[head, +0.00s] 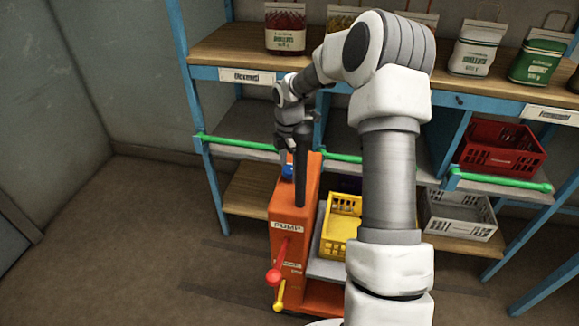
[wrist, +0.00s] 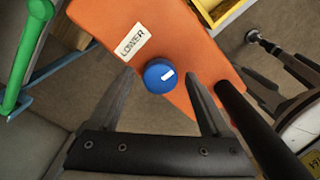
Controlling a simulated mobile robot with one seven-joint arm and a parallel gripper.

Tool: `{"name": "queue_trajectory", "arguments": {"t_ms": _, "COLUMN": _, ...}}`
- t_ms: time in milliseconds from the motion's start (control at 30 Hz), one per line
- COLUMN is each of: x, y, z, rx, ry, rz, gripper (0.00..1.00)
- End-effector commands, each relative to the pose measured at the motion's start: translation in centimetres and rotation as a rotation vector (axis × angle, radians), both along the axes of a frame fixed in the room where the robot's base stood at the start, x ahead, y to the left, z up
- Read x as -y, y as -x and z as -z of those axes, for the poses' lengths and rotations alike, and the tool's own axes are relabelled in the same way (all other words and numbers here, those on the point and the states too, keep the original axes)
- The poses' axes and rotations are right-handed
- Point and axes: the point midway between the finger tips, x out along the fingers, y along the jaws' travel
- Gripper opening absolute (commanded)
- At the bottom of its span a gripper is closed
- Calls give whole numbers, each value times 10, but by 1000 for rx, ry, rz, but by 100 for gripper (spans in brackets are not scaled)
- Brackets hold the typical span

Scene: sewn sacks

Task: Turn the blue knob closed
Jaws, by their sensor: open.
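The blue knob (wrist: 161,76) has a white pointer mark and sits on the orange pump body next to a label reading "LOWER" in the wrist view. In the head view the knob (head: 287,171) shows partly at the upper left of the orange pump body (head: 288,213). My gripper (wrist: 160,82) is open, with one finger on each side of the knob in the picture. I cannot tell whether either finger touches it. In the head view my gripper (head: 291,145) is over the top of the pump body, small and partly hard to make out.
A red-ball lever (head: 273,276) and a yellow-ball lever (head: 278,306) stick out of the pump's front. A yellow crate (head: 341,226) stands right of it. Green rails (head: 240,143) and shelves with sacks lie behind. Floor at the left is clear.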

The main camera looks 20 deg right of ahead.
Motion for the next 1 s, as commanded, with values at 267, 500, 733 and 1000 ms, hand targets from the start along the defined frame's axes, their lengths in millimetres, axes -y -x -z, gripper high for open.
{"name": "queue_trajectory", "arguments": {"t_ms": 267, "x": 0, "y": 0, "z": 0, "rx": 0, "ry": 0, "rz": 0, "gripper": 40}}
{"name": "queue_trajectory", "arguments": {"t_ms": 500, "x": 0, "y": 0, "z": 0, "rx": 0, "ry": 0, "rz": 1, "gripper": 0}}
{"name": "queue_trajectory", "arguments": {"t_ms": 733, "x": 0, "y": 0, "z": -1, "rx": -1, "ry": 0, "rz": 17, "gripper": 0}}
{"name": "queue_trajectory", "arguments": {"t_ms": 1000, "x": 0, "y": 0, "z": -2, "rx": 0, "ry": 0, "rz": 139, "gripper": 0}}
